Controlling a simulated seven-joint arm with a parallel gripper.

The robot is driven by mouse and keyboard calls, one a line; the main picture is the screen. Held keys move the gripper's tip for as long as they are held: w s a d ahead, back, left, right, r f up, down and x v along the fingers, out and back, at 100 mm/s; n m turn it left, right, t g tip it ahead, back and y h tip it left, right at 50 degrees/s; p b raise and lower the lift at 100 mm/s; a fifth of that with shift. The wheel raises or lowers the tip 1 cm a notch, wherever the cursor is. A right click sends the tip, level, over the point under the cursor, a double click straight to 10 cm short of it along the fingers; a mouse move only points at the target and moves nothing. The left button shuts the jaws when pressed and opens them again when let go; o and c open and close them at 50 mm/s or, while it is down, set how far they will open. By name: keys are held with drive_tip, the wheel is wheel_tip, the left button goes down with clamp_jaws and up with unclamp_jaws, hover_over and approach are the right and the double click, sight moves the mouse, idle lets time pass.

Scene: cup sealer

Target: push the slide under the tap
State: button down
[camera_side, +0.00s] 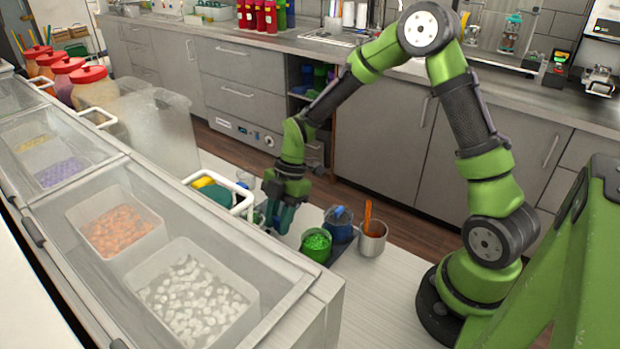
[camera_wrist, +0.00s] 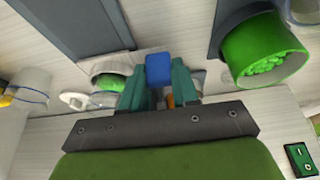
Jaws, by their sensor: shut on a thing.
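My gripper (camera_side: 280,214) points down at the counter beside the clear-lidded food bins in the side view. In the wrist view, its teal fingers (camera_wrist: 160,84) are shut on a small blue block (camera_wrist: 158,68). I cannot tell whether this block is part of the slide. A small orange piece shows below it between the fingers. A pale cup with green contents (camera_wrist: 108,72) lies behind the left finger in the wrist view. I cannot make out the slide or the tap for certain in either view.
A green-filled cup (camera_side: 316,245), a blue container (camera_side: 339,226) and a steel pot (camera_side: 373,240) with an orange handle stand right of my gripper. The bin's white handle (camera_side: 244,203) is close on the left. The pale counter (camera_side: 385,290) is clear in front.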

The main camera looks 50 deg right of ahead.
drive_tip(key=shift+a, duration=0.35)
drive_tip(key=c, duration=1.1)
unclamp_jaws()
drive_tip(key=shift+d, duration=0.1)
drive_tip(key=shift+d+r, duration=0.25)
drive_tip(key=shift+r, duration=0.2)
drive_tip(key=v, duration=1.5)
drive_tip(key=shift+d+r, duration=0.15)
drive_tip(key=shift+r, duration=0.25)
